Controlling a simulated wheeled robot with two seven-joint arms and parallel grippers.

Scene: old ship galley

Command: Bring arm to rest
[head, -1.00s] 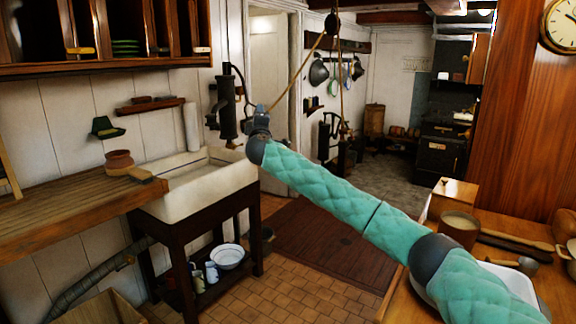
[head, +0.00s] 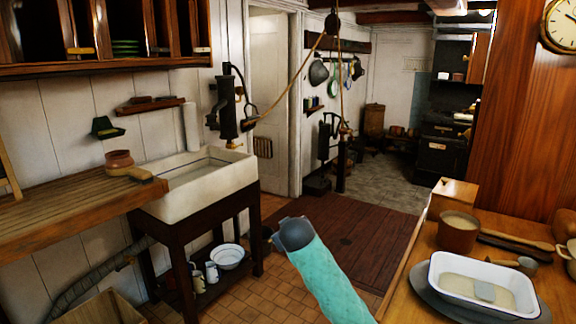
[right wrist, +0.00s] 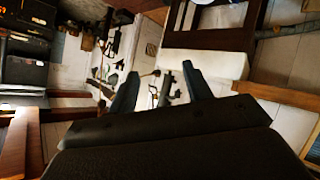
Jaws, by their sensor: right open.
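My right arm (head: 326,272), in a padded teal sleeve with a dark grey joint at its upper end, rises from the bottom edge of the head view over the tiled floor. My right gripper is not visible in the head view. In the right wrist view its two dark fingers (right wrist: 161,88) stand well apart with nothing between them, and the room appears turned on its side behind them. My left arm and gripper are in neither view.
A wooden counter at right holds a white enamel tray (head: 484,283) and a brown pot (head: 458,231). At left stand a white sink (head: 200,184), a black hand pump (head: 227,108) and a wooden worktop (head: 70,213). The middle floor is free.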

